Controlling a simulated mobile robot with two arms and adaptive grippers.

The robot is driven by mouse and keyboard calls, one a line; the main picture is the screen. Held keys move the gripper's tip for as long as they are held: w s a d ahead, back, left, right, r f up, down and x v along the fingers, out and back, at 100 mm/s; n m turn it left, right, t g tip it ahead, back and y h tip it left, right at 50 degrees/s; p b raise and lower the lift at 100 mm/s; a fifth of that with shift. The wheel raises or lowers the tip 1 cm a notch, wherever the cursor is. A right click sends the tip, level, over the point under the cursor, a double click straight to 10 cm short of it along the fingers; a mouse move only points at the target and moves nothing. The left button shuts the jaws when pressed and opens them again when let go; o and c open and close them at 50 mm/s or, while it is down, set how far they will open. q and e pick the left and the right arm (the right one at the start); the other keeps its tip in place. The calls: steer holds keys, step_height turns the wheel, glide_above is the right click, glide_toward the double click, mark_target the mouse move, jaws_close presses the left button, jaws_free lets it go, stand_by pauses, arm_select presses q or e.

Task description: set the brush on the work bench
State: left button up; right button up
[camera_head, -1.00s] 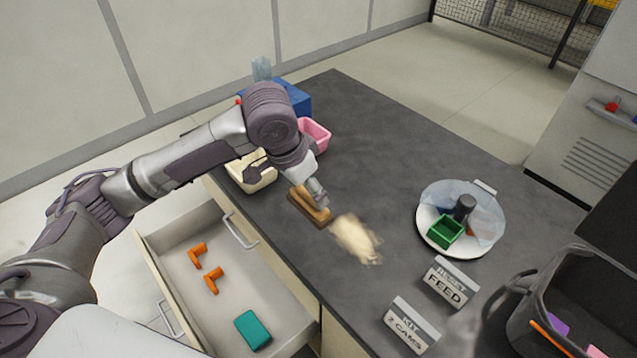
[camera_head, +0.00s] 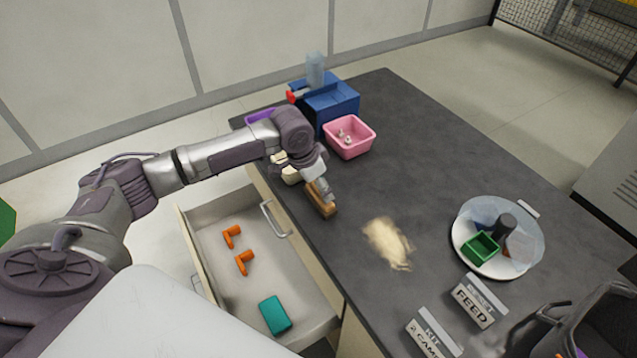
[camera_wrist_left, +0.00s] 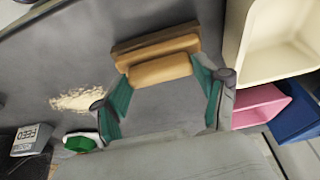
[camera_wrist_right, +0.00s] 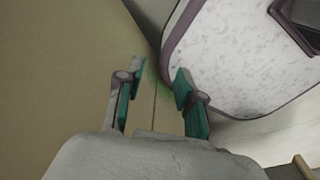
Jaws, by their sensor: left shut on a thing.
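The brush (camera_head: 321,198) is a wooden block with a darker brown side, at the left edge of the dark grey work bench (camera_head: 420,140). My left gripper (camera_head: 322,190) is over it. In the left wrist view, the brush (camera_wrist_left: 160,68) lies between the fingertips of the left gripper (camera_wrist_left: 163,82), which is shut on it. Whether the brush touches the bench top is hard to tell. My right gripper (camera_wrist_right: 155,88) shows only in its own wrist view, with its fingers apart and nothing between them.
A pale dust pile (camera_head: 388,243) lies right of the brush. A pink bin (camera_head: 349,138), a blue box (camera_head: 333,102) and a cream bin (camera_wrist_left: 270,40) stand behind. An open drawer (camera_head: 203,262) holds orange parts and a teal block. A round plate (camera_head: 463,240) and two signs are at right.

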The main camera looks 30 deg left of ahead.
arm_select(q)
steer(key=shift+f, duration=0.15)
steer(key=o, duration=1.2)
steer(key=v, duration=1.2)
steer(key=shift+b, duration=0.35)
